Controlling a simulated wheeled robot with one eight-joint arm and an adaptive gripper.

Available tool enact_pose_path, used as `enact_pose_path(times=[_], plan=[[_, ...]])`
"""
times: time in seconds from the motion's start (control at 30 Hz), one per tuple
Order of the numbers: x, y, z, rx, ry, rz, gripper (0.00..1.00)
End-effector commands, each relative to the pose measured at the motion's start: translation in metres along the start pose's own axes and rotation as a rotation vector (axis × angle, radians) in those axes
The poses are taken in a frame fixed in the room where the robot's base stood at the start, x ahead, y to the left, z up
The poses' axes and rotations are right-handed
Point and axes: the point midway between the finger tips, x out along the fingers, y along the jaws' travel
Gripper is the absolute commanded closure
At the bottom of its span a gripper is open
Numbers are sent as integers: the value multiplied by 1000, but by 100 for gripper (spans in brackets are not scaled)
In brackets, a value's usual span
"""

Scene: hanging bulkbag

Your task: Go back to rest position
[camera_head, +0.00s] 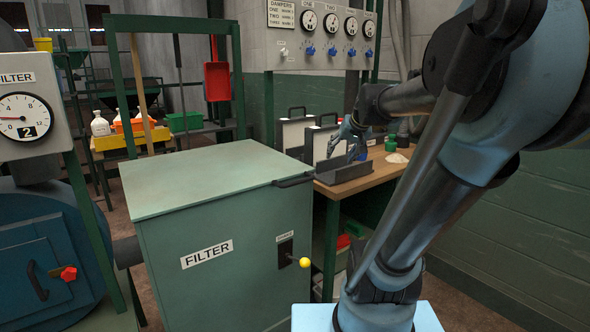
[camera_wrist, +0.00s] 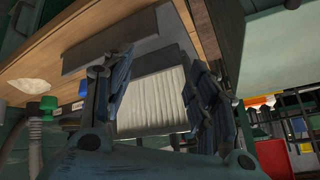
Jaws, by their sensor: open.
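My gripper (camera_head: 347,138) is open and hangs above the dark tray (camera_head: 343,170) on the wooden workbench (camera_head: 385,168). Two white filter panels with dark frames and handles stand at the tray, a rear one (camera_head: 293,130) and a front one (camera_head: 318,142) partly hidden by my gripper. In the wrist view, my gripper's fingers (camera_wrist: 160,95) are spread apart, with a white pleated filter (camera_wrist: 150,98) showing between and beyond them. I see no object held, and I cannot tell whether the fingers touch the filter.
A green filter cabinet (camera_head: 215,190) with a yellow-knobbed lever (camera_head: 304,262) stands left of the bench. A gauge panel (camera_head: 325,35) is on the wall behind. Green containers (camera_head: 391,143) and a pale heap (camera_head: 397,158) lie on the bench. A blue round vessel (camera_head: 45,255) stands at left.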

Motion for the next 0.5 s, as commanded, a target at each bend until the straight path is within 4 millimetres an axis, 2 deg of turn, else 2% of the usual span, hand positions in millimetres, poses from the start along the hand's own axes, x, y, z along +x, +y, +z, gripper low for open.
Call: enact_pose_path(times=[0.03, 0.1, 0.3, 0.47, 0.5], plan=[[1, 6, 19, -25, -5, 29, 47], [3, 16, 40, -53, -9, 68, 47], [7, 39, 84, -119, -16, 156, 47], [10, 56, 114, -164, -17, 217, 47], [11, 58, 127, -159, -51, 217, 47]])
